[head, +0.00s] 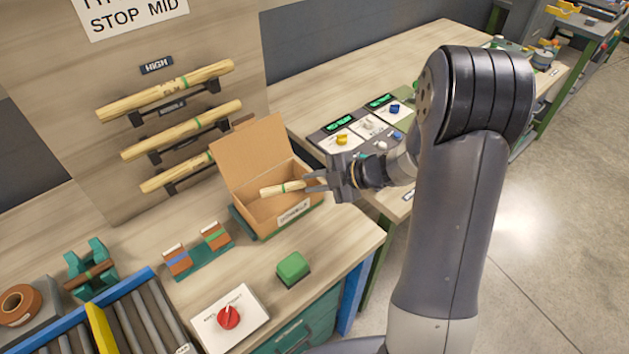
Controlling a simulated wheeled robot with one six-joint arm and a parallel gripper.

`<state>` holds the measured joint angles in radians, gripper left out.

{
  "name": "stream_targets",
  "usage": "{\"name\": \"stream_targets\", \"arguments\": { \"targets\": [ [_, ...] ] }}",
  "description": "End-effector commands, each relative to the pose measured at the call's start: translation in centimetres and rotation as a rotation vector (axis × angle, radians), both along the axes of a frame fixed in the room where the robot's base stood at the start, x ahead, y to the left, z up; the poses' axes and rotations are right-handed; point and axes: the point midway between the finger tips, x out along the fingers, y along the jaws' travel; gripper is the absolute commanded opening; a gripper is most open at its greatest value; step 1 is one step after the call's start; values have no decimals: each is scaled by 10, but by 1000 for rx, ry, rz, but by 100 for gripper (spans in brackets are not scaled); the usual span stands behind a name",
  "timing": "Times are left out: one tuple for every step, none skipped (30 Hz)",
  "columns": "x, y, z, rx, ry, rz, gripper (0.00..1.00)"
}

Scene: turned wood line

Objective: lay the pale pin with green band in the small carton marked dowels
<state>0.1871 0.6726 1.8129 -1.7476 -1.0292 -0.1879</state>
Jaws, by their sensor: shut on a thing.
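The pale pin with a green band (281,188) is gripped at its right end by my gripper (318,184). The pin lies nearly level over the open mouth of the small carton (262,152), with its free end pointing left. I cannot tell whether it touches the carton's inside. The carton is brown cardboard with its back flap raised and a white label on the front, whose text is too small to read surely. My gripper is at the carton's right side, shut on the pin.
Several pale banded pins (165,90) rest on wall pegs at the left. A green block (293,268), a white box with a red knob (228,317) and a small rack (197,252) stand before the carton. A roller track (140,320) lies front left. A control panel (345,140) is behind.

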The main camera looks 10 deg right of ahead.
Motion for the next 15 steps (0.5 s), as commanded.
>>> {"name": "stream_targets", "arguments": {
  "targets": [
    [0, 0, 0, 0, -1, 0, 0],
    [0, 0, 0, 0, -1, 0, 0],
    [0, 0, 0, 0, -1, 0, 0],
    [0, 0, 0, 0, -1, 0, 0],
    [0, 0, 0, 0, -1, 0, 0],
    [0, 0, 0, 0, -1, 0, 0],
    [0, 0, 0, 0, -1, 1, 0],
    [0, 0, -1, 0, -1, 1, 0],
    [0, 0, -3, 0, -1, 1, 0],
    [0, 0, -4, 0, -1, 1, 0],
    [0, 0, -5, 0, -1, 1, 0],
    [0, 0, -6, 0, -1, 1, 0],
    [0, 0, -7, 0, -1, 1, 0],
    [0, 0, -8, 0, -1, 1, 0],
    [0, 0, -9, 0, -1, 1, 0]
  ]
}}
